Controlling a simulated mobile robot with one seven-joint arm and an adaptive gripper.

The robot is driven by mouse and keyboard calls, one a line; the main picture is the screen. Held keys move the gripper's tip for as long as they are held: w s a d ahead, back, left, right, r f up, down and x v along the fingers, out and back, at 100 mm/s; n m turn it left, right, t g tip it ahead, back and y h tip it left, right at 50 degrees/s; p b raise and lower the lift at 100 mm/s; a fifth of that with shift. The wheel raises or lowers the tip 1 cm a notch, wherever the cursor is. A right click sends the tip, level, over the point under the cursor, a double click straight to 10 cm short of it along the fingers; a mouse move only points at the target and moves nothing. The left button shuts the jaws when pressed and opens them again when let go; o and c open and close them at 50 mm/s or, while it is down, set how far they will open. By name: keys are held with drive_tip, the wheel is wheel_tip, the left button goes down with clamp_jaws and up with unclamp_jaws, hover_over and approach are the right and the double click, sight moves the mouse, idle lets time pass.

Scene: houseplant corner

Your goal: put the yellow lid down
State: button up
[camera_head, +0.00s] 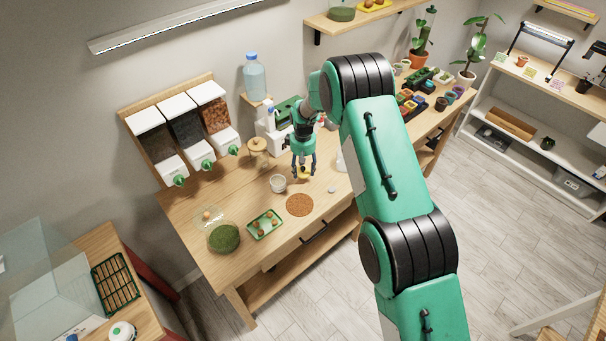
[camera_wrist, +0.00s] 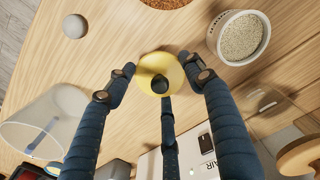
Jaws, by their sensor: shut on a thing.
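The yellow lid (camera_wrist: 160,60) is a round disc with a dark knob (camera_wrist: 160,84) at its middle. In the wrist view it sits between the fingertips of my gripper (camera_wrist: 160,78), which is shut on it. In the head view my gripper (camera_head: 303,170) points down over the wooden bench, with the lid (camera_head: 304,176) showing as a small yellow spot at its tips. The lid is on or just above the bench top; I cannot tell which.
A white cup of pale grains (camera_wrist: 239,38) stands right of the lid in the wrist view. A grey stone (camera_wrist: 75,26) and a clear beaker (camera_wrist: 42,122) lie to the left. A round cork mat (camera_head: 300,205) is in front. Bare bench surrounds the lid.

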sight(303, 173)
drive_tip(key=shift+f, duration=1.7)
drive_tip(key=shift+f, duration=0.15)
drive_tip(key=o, duration=0.9)
wheel_tip(303, 173, up, 12)
drive_tip(key=shift+f+b, duration=0.2)
drive_tip(key=shift+b, duration=0.1)
drive_tip(key=shift+r, duration=0.35)
drive_tip(key=shift+r, duration=0.15)
